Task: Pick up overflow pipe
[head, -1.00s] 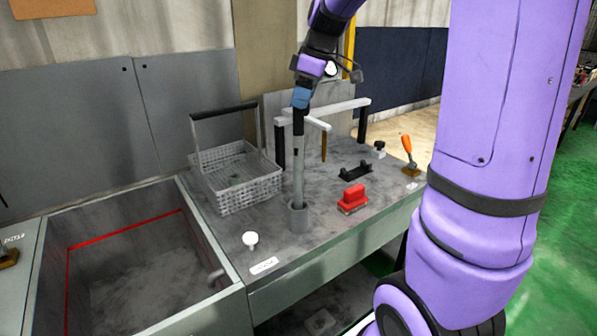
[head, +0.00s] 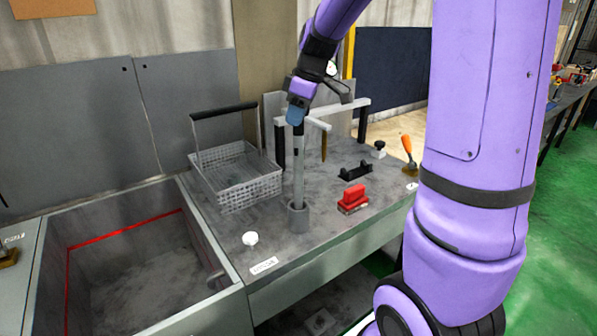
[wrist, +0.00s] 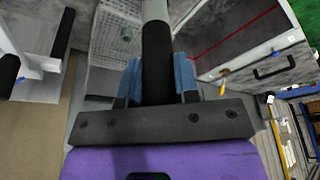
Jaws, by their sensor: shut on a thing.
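The overflow pipe (head: 298,170) is a grey upright tube with a black upper end, standing in a short grey socket (head: 298,216) on the bench top. My gripper (head: 296,115) is at its top, with blue fingers shut on the black end. In the wrist view the blue fingers (wrist: 158,80) lie on both sides of the black part of the pipe (wrist: 157,50). The pipe's lower end is hidden inside the socket, so I cannot tell how deep it sits.
A wire basket (head: 238,180) with a black handle stands left of the pipe. A white knob (head: 250,238) is in front. An open tank (head: 130,265) lies at left.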

